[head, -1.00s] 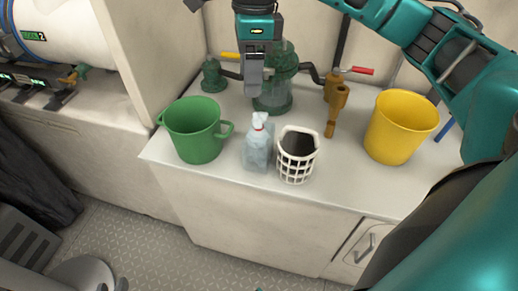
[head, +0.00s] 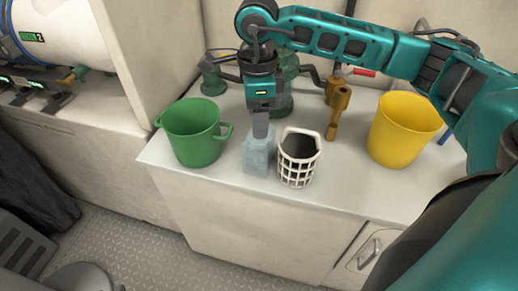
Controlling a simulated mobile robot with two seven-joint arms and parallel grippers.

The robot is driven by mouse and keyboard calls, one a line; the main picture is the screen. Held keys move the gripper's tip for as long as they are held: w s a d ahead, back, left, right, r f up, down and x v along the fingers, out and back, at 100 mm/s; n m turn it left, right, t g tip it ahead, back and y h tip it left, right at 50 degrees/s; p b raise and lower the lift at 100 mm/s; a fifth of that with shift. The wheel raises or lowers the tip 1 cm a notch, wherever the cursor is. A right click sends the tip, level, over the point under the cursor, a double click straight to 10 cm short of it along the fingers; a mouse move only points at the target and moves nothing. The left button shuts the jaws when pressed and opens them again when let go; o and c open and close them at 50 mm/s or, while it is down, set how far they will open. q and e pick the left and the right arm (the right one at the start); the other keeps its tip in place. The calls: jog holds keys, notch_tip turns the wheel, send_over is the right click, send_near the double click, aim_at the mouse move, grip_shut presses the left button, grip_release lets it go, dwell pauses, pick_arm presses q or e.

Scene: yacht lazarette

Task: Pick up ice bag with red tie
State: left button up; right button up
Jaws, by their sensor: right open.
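The ice bag (head: 258,158), pale blue and translucent, stands on the white counter between the green bucket and the white basket. My right gripper (head: 260,132) points down directly over its top, with the fingertips at the bag's neck. The gripper hides the red tie now. The jaws are open, and I cannot tell whether they touch the bag. My left gripper is not in view.
A green bucket (head: 194,133) stands close on the left and a white lattice basket (head: 297,160) close on the right. A yellow bucket (head: 402,130) is farther right. Green and bronze fittings (head: 338,104) stand behind. The counter (head: 345,180) is clear in front of the yellow bucket.

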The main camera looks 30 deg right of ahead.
jog(key=shift+f, duration=0.85)
grip_shut()
jog(key=shift+r, duration=0.1)
